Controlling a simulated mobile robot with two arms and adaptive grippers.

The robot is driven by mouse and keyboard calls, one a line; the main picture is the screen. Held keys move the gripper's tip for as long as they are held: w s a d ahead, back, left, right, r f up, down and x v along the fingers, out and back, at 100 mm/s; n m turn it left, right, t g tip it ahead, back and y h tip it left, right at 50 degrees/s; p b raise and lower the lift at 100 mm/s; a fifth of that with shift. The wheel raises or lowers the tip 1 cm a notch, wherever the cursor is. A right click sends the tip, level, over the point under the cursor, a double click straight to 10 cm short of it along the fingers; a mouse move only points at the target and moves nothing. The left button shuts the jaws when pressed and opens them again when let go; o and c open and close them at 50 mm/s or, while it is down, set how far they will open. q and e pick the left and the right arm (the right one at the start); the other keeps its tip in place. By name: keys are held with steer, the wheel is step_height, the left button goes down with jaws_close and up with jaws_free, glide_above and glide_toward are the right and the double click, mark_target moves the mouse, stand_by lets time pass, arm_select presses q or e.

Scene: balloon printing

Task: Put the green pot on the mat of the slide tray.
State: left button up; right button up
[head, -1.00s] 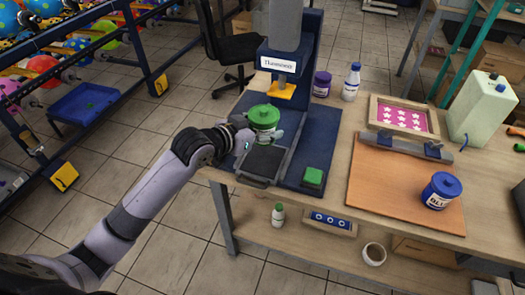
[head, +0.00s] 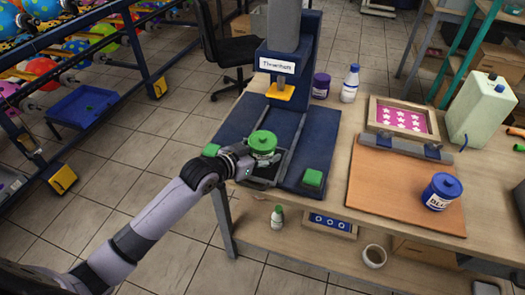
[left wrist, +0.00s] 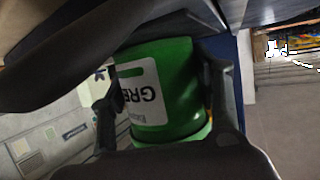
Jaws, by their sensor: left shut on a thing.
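The green pot (head: 262,143) is in my left gripper (head: 250,158), over the front part of the slide tray (head: 268,182). In the left wrist view the pot (left wrist: 175,85) shows its white label, with a gripper finger on each side of it. The pot hides most of the dark mat on the tray, so I cannot tell whether the pot touches it. The pot looks upright in the head view. My right gripper is not in view.
The blue press (head: 292,70) stands behind the tray, with a green button (head: 312,178) to the right and another (head: 211,150) to the left. A blue pot (head: 441,191) sits on the orange board (head: 385,190). The white bottle (head: 350,84) stands behind.

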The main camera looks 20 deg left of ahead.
arm_select(q)
steer(key=o, duration=1.3)
steer(key=shift+r, duration=0.1)
steer(key=v, duration=1.2)
